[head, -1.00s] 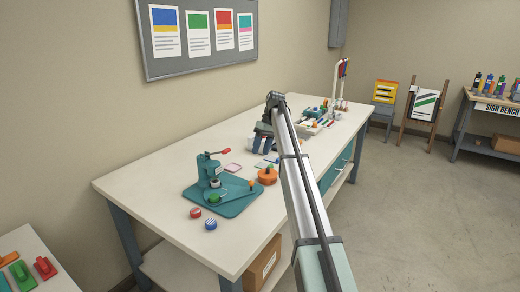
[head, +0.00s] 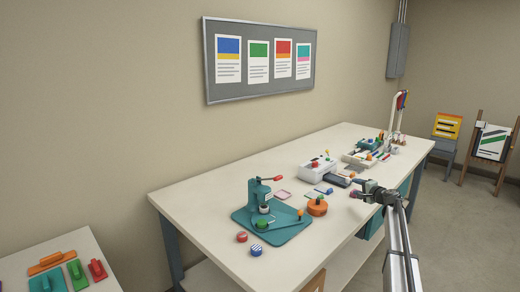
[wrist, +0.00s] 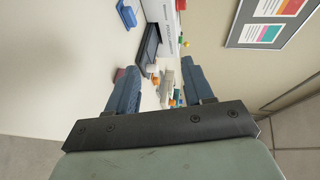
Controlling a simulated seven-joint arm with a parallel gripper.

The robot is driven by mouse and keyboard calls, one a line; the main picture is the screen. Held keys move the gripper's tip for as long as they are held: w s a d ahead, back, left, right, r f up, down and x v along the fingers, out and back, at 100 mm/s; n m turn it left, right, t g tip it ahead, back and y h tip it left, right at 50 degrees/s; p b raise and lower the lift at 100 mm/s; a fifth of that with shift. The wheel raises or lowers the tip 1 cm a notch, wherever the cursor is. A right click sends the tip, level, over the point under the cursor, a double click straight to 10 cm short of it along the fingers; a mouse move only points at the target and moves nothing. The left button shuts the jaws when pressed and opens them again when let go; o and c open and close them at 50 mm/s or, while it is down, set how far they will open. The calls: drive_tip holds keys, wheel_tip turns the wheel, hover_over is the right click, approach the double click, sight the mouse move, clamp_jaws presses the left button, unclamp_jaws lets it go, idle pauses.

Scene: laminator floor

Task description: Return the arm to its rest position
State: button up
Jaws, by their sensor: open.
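My gripper (head: 366,192) is at the right front edge of the long white table (head: 215,235) in the head view, at about the height of the tabletop items. In the wrist view my gripper (wrist: 158,80) shows its two blue-grey fingers spread apart. I see nothing held between them; the things showing in the gap are farther off on the table. My arm reaches up to it from the lower right of the head view.
A teal press (head: 262,205) on its base stands near the table's front, with two round badges and an orange round item (head: 317,206) beside it. A white box (head: 318,168) and trays stand farther back. A side table (head: 105,285) with coloured tools is at lower left.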

drive_tip(key=s+d+f+m+h, duration=0.45)
drive_tip(key=s+d+f, duration=0.45)
drive_tip(key=d+f, duration=0.45)
drive_tip(key=s+a+f+n+g+y, duration=0.1)
drive_tip(key=s+a+f+n+g, duration=0.1)
drive_tip(key=s+a+f, duration=0.5)
drive_tip(key=s+a+f+n+g+y, duration=0.1)
drive_tip(key=s+a+f+n+y, duration=0.15)
drive_tip(key=a+f, duration=0.8)
drive_tip(key=s+a+f+n+g, duration=0.4)
drive_tip(key=s+a+f+g, duration=0.2)
drive_tip(key=s+a+f, duration=0.95)
drive_tip(key=s+a+f+n+g, duration=0.2)
drive_tip(key=s+a+f+g, duration=0.15)
drive_tip(key=s, duration=0.85)
drive_tip(key=s+a+f+n+g, duration=0.3)
drive_tip(key=s+a, duration=0.2)
drive_tip(key=s, duration=0.7)
drive_tip(key=s+r+n+g+h, duration=0.1)
drive_tip(key=s+n+g+h, duration=0.3)
drive_tip(key=s, duration=1.9)
drive_tip(key=shift+s+g, duration=0.2)
drive_tip(key=shift+g, duration=0.65)
